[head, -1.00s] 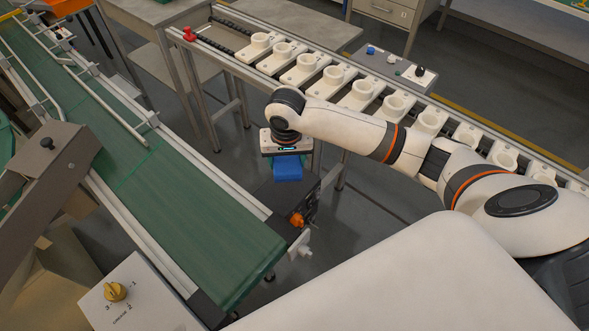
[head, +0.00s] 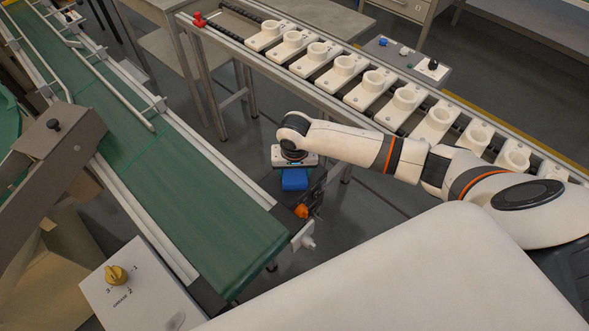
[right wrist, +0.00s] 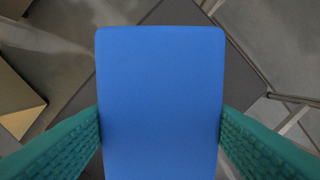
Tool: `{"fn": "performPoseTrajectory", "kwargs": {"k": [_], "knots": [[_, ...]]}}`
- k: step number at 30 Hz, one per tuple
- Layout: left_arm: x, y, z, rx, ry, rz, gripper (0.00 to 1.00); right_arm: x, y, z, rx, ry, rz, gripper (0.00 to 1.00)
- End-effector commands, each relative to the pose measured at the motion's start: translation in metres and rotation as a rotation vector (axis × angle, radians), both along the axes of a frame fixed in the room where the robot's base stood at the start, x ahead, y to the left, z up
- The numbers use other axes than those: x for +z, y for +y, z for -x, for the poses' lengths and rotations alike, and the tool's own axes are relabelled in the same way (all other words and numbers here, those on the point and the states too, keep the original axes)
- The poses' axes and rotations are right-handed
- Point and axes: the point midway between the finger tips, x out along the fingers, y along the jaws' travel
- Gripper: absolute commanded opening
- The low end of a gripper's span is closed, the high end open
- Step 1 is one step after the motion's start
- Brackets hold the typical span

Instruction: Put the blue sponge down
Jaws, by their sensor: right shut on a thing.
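The blue sponge (head: 295,180) is in my right gripper (head: 294,170), near the end of the green conveyor in the head view. In the right wrist view the sponge (right wrist: 160,100) fills the middle, with a green textured finger (right wrist: 160,135) pressed on each side of it. The right gripper is shut on the sponge and points down. A dark surface lies below it; whether the sponge touches that surface cannot be told. My left gripper is not in view.
The green conveyor (head: 190,195) runs along the left. A rail line with several white holders (head: 370,90) lies behind the right arm. An orange knob (head: 301,211) is just beside the sponge. A control box with a yellow knob (head: 117,274) stands at front left.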

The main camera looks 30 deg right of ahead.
Motion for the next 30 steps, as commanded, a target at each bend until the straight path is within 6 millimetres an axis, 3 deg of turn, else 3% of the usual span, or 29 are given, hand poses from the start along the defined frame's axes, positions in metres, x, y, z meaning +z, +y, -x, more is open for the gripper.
{"fn": "performPoseTrajectory", "kwargs": {"k": [7, 8, 12, 22, 26, 30], "knots": [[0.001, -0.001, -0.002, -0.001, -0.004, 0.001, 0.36, -0.002, 0.000, 0.000, 0.000, 0.000, 0.000, 0.43], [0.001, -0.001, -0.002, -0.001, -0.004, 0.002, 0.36, -0.002, 0.000, 0.000, 0.000, -0.001, 0.000, 0.64], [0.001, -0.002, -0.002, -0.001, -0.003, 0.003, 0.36, -0.002, 0.000, 0.000, 0.000, -0.001, 0.000, 0.83], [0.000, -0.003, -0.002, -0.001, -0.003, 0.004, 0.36, 0.003, 0.000, 0.000, 0.000, -0.002, 0.001, 0.83], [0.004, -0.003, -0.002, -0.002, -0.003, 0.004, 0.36, 0.021, 0.001, 0.001, 0.000, -0.002, 0.000, 0.83], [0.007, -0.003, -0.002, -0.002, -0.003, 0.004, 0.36, 0.051, 0.003, 0.004, 0.000, -0.004, -0.001, 0.83]]}}
